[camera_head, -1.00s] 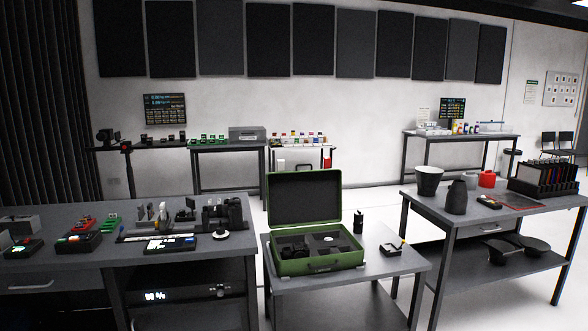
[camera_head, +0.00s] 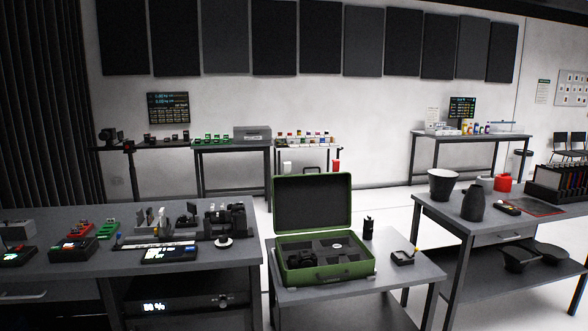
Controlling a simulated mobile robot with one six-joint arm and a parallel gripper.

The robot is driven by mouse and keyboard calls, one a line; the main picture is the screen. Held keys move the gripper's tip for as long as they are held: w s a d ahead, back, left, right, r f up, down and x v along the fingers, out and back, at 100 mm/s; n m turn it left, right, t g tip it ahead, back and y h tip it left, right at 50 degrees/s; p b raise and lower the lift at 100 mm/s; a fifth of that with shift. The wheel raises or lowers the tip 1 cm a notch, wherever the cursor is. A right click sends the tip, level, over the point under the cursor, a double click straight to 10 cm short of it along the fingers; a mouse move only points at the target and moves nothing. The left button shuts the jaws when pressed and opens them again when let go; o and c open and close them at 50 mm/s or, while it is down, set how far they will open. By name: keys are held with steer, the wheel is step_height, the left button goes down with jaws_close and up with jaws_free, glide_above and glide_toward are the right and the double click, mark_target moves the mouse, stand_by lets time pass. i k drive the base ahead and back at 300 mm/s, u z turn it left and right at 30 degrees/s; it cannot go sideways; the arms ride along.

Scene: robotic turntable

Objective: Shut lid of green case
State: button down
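The green case (camera_head: 328,273) stands open on a small grey table in the middle of the view. Its lid (camera_head: 313,204) is raised about upright at the back, showing a dark lining and a green rim. Dark foam fills the base, with a black object (camera_head: 301,259) at the left and a small round light-coloured item near the back. A handle is on the front side. My gripper is not in view.
The small table (camera_head: 395,284) also holds a black cylinder (camera_head: 368,228) and a small dark tray (camera_head: 403,257) right of the case. A cluttered workbench (camera_head: 60,269) stands left, and a table with dark vessels (camera_head: 473,203) right. Floor shows between the tables.

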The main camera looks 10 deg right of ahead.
mark_target(303, 203)
steer(key=u, duration=0.15)
steer(key=i, duration=1.5)
steer(key=z, duration=0.45)
